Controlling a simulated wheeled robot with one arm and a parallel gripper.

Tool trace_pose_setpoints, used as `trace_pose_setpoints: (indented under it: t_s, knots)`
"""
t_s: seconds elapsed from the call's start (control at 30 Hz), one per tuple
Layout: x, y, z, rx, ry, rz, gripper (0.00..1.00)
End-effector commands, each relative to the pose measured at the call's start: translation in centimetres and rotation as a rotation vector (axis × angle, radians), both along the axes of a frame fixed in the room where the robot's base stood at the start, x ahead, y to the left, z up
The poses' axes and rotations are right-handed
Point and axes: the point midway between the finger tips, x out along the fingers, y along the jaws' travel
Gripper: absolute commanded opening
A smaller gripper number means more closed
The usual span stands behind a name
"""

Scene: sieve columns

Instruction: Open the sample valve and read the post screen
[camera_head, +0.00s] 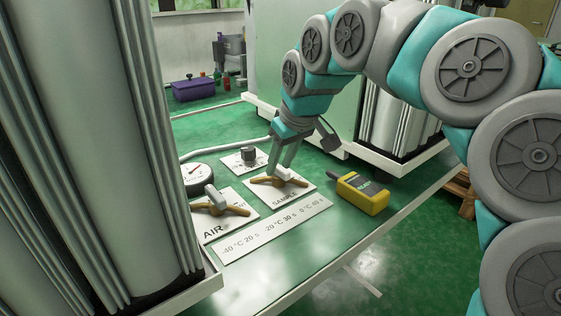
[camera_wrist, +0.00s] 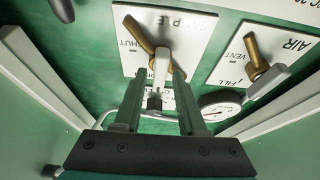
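In the wrist view the grey stem shows between the fingertips and one end of the handle is near the right fingertip. I cannot tell whether they touch. I cannot identify a post screen or any reading.
The AIR valve (camera_head: 232,210) and a round gauge (camera_head: 197,174) are to the left. A yellow handheld meter (camera_head: 362,195) lies to the right. A printed label strip (camera_head: 272,230) lies in front. Tall columns (camera_head: 100,130) flank the bench.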

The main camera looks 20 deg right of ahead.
Motion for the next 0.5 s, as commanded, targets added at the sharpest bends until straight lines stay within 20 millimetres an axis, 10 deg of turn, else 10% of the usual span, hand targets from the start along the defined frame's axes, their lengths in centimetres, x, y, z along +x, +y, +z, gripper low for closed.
trace_pose_setpoints:
  t_s: [0.5]
  knots:
    - [-0.2, -0.2, 1.0, 0.001, -0.004, -0.003, 0.5]
